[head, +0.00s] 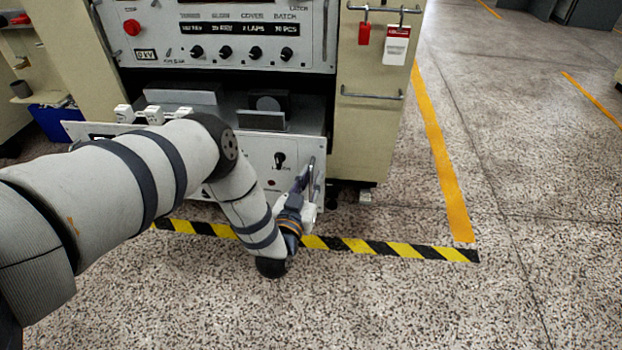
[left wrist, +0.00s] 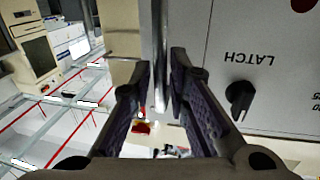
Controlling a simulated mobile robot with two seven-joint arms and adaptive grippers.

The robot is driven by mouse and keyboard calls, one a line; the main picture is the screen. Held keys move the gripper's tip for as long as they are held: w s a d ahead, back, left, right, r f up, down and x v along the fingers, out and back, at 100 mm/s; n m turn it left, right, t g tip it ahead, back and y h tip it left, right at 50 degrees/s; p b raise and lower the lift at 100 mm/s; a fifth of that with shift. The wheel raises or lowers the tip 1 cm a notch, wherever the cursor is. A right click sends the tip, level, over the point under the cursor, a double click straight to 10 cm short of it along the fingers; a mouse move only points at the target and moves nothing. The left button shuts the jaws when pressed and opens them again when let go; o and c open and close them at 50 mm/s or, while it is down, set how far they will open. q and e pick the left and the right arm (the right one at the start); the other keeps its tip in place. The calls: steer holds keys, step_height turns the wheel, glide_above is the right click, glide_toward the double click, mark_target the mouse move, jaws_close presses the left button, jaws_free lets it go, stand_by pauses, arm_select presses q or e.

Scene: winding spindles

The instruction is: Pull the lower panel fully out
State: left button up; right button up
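The lower panel (head: 250,152) is a pale grey front with a black latch knob (head: 280,159). It stands forward of the cabinet, and the top of the unit behind it shows. A metal handle (head: 312,178) runs up its right side. My left gripper (head: 305,186) is at this handle. In the left wrist view, the handle bar (left wrist: 160,50) lies between the two fingertips, which look closed on it. The latch knob also shows there (left wrist: 240,98), right of the fingers. My left arm hides the panel's left part. My right gripper is not in view.
An upper panel (head: 235,52) with several knobs sits above. A cream cabinet side (head: 372,120) with a bar handle, a red tag and a white tag stands to the right. A yellow-black floor strip (head: 400,249) crosses in front. The floor at right is clear.

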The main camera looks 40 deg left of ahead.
arm_select(q)
steer(key=shift+s, duration=0.1)
steer(key=v, duration=1.2)
steer(key=shift+d, duration=0.1)
